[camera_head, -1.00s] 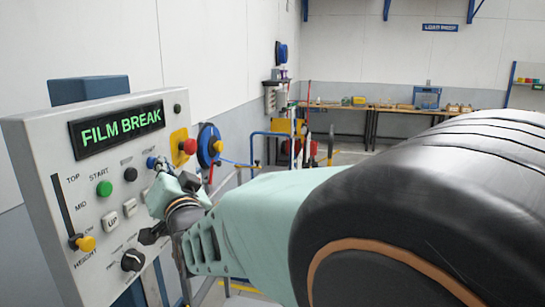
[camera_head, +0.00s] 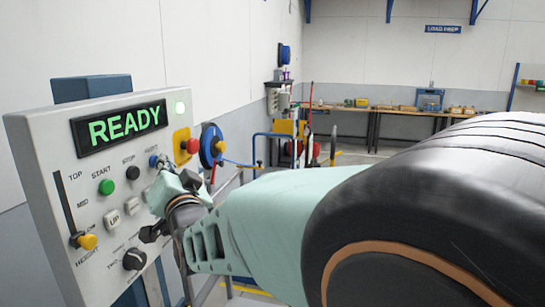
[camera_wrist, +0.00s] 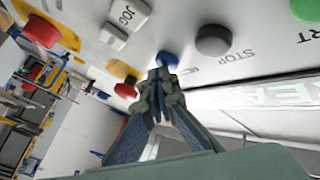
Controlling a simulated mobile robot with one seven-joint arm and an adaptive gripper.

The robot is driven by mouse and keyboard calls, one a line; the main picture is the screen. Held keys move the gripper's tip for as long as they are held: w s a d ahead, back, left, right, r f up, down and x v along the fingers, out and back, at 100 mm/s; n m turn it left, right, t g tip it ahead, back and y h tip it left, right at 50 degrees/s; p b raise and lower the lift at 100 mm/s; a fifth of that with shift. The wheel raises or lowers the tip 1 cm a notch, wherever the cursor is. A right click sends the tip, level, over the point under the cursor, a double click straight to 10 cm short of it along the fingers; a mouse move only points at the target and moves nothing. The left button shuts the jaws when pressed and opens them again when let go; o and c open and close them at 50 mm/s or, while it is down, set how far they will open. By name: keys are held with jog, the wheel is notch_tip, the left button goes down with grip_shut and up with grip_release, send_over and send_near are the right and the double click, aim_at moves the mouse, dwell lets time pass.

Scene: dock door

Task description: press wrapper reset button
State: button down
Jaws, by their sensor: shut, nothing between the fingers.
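The wrapper control panel (camera_head: 50,150) stands at the left in the head view. Its display (camera_head: 120,126) reads READY in green, and a small lamp (camera_head: 180,108) at its upper right is lit. The blue reset button (camera_head: 153,160) sits right of the black STOP button (camera_head: 132,172). My gripper (camera_wrist: 160,74) is shut and empty, its fingertips right at the blue button (camera_wrist: 167,59) in the wrist view. I cannot tell whether they touch it. In the head view, my gripper partly covers the panel just below that button.
A green START button (camera_head: 106,187), a yellow height slider knob (camera_head: 87,241) and a black rotary knob (camera_head: 134,259) are on the panel. A red button (camera_head: 190,146) on a yellow plate is close right of my gripper. Workbenches (camera_head: 400,110) stand far back.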

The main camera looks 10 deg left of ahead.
jog(key=shift+s+d+b, duration=0.1)
jog(key=shift+d+b, duration=0.35)
jog(key=shift+d, duration=0.25)
jog(key=d+b, duration=0.2)
jog(key=d, duration=0.1)
jog(key=d+b, duration=0.1)
jog(key=d, duration=0.1)
jog(key=shift+s+r, duration=0.15)
jog(key=shift+s, duration=0.15)
